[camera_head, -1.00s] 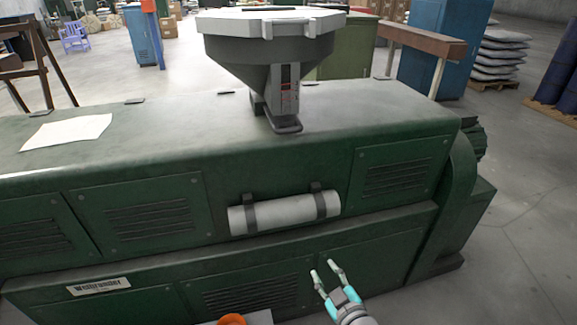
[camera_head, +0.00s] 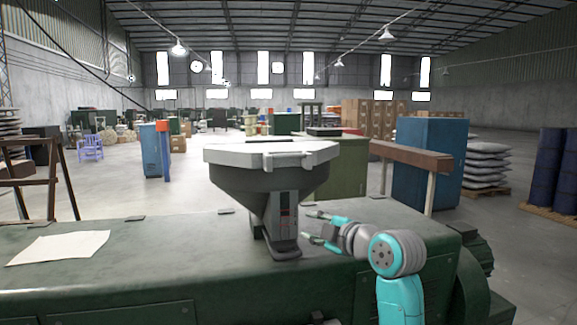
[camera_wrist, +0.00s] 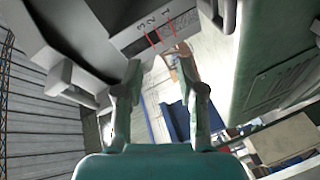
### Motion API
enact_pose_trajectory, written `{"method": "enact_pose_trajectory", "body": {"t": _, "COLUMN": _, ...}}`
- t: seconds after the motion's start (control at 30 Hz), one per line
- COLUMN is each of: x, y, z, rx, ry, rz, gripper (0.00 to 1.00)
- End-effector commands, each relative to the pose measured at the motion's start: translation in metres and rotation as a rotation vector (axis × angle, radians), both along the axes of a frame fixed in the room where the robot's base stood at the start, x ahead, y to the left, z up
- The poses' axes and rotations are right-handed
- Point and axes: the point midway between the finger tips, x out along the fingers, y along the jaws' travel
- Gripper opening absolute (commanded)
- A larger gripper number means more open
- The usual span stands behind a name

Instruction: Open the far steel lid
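The pale steel lid (camera_head: 240,154) lies flat and shut on top of a grey hopper (camera_head: 268,185) that stands on the green machine. Bar-like fittings (camera_head: 290,159) show along its near edge; I see no second lid. My gripper (camera_head: 314,227) is open and empty, below the lid's level, just right of the hopper's neck in the head view. In the wrist view my two fingers (camera_wrist: 168,88) are spread with nothing between them. The hopper's numbered scale with red marks (camera_wrist: 152,38) shows just beyond them. I cannot tell whether a fingertip touches the hopper.
The green machine top (camera_head: 170,252) spreads below, with a white paper sheet (camera_head: 58,247) at its left. A brown beam (camera_head: 410,156), a blue cabinet (camera_head: 432,155) and an olive box (camera_head: 343,165) stand behind. The space above the lid is clear.

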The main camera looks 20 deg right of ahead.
Motion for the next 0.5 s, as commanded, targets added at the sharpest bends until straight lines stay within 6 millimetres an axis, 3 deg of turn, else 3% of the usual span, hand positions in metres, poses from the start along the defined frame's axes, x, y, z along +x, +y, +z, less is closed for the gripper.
{"method": "enact_pose_trajectory", "body": {"t": 0.03, "x": 0.001, "y": -0.001, "z": 0.029, "rx": -0.041, "ry": -0.022, "rz": 0.017, "gripper": 0.39}}
{"method": "enact_pose_trajectory", "body": {"t": 0.2, "x": -0.003, "y": -0.003, "z": 0.102, "rx": -0.184, "ry": -0.067, "rz": 0.076, "gripper": 0.39}}
{"method": "enact_pose_trajectory", "body": {"t": 0.33, "x": -0.011, "y": -0.002, "z": 0.142, "rx": -0.268, "ry": -0.091, "rz": 0.109, "gripper": 0.39}}
{"method": "enact_pose_trajectory", "body": {"t": 0.5, "x": -0.017, "y": -0.002, "z": 0.168, "rx": -0.330, "ry": -0.106, "rz": 0.131, "gripper": 0.39}}
